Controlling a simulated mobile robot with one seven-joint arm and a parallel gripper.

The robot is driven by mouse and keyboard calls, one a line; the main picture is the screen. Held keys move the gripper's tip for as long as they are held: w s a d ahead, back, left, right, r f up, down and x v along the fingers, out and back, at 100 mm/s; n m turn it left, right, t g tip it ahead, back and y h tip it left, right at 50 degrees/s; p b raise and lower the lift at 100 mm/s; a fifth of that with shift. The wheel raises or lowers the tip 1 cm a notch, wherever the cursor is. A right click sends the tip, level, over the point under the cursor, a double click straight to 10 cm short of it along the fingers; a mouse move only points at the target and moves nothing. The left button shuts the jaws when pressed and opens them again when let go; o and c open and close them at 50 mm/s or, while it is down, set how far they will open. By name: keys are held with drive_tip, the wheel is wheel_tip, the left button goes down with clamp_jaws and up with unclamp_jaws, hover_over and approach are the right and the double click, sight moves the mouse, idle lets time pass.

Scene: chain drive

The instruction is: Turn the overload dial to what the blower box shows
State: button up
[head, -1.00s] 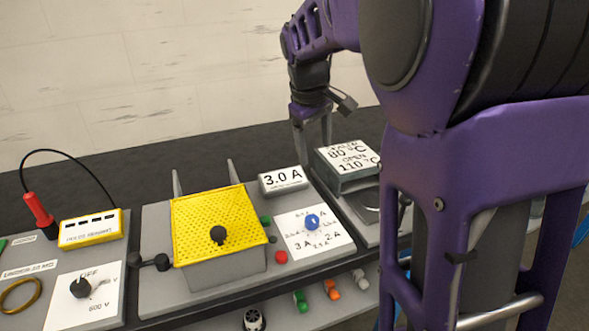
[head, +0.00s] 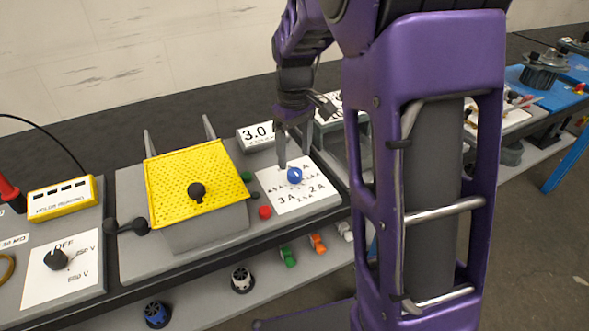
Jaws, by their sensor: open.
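The overload dial is a small blue knob (head: 295,174) on a white scale card (head: 300,199) with amp marks such as 3 A and 2 A. Its pointer direction is too small to tell. My gripper (head: 294,162) points down at the knob, open, with one finger at its left and the other behind its right; I cannot tell whether they touch it. Behind is a grey box with a white display (head: 257,134) reading "3.0", the rest hidden by my gripper. Another white label (head: 328,106) is mostly covered by my arm.
Left of the dial stands a yellow perforated guard (head: 198,172) with a black knob. Green and red buttons (head: 265,212) sit between. A yellow box (head: 62,198) and an OFF dial (head: 57,260) are further left. Coloured knobs lie on the lower shelf.

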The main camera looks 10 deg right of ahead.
sight(294, 171)
drive_tip(key=shift+f, duration=2.35)
clamp_jaws()
